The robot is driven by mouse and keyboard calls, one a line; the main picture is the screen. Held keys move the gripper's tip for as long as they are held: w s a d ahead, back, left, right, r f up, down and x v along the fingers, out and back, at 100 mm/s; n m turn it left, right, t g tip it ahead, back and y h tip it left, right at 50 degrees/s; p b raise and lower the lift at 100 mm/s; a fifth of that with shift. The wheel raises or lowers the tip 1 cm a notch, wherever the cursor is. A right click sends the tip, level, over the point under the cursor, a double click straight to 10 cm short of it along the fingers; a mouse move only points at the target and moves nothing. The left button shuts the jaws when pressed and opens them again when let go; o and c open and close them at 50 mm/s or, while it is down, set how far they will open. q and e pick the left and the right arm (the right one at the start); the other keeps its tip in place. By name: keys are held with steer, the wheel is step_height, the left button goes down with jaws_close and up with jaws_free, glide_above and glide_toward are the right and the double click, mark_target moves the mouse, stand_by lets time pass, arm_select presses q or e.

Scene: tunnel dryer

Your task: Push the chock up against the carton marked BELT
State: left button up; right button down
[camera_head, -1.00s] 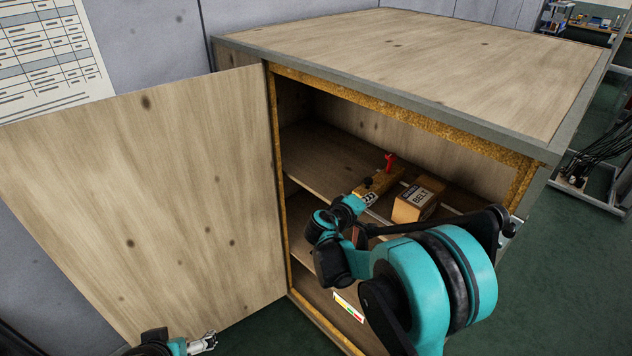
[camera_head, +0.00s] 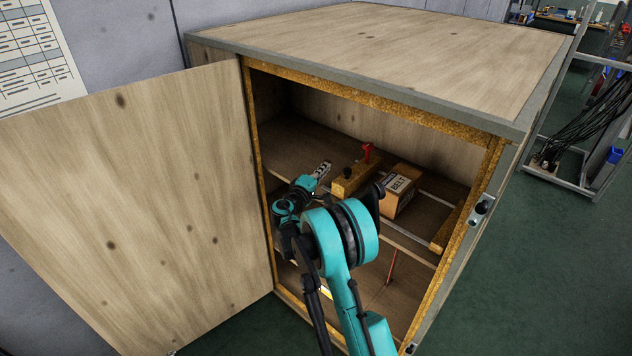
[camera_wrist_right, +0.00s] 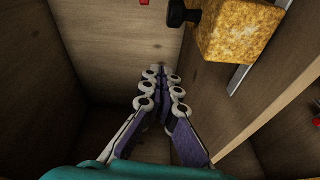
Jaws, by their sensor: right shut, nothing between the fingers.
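The chock (camera_head: 345,187) is a yellowish, speckled block with a black knob and a red handle on it. It lies on the shelf inside the wooden cabinet. The carton marked BELT (camera_head: 401,196) is a brown box just right of it; I cannot tell whether they touch. My right gripper (camera_head: 324,167) is shut and empty, left of the chock and apart from it. In the right wrist view my gripper (camera_wrist_right: 160,80) points into the cabinet, with the chock (camera_wrist_right: 238,38) at upper right, partly out of frame. My left gripper is not in view.
The cabinet door (camera_head: 140,195) stands open on the left. Shelf room left of the chock is bare. A rack with cables (camera_head: 585,125) stands at far right.

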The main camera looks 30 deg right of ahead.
mark_target(335, 180)
steer(key=shift+s+d+f+b, duration=0.15)
steer(key=shift+s+d+b, duration=0.1)
steer(key=shift+s+d, duration=0.5)
steer(key=shift+s+d+f+b, duration=0.1)
steer(key=shift+s+d+b, duration=0.15)
steer(key=shift+s+d, duration=0.45)
steer(key=shift+w, duration=0.15)
steer(key=s+d, duration=0.1)
steer(key=s, duration=0.1)
steer(key=s+d, duration=0.1)
steer(key=s, duration=0.2)
steer(key=s+d+b, duration=0.1)
steer(key=s, duration=0.2)
steer(key=shift+s+d, duration=0.2)
steer(key=shift+d, duration=0.1)
steer(key=shift+w, duration=0.1)
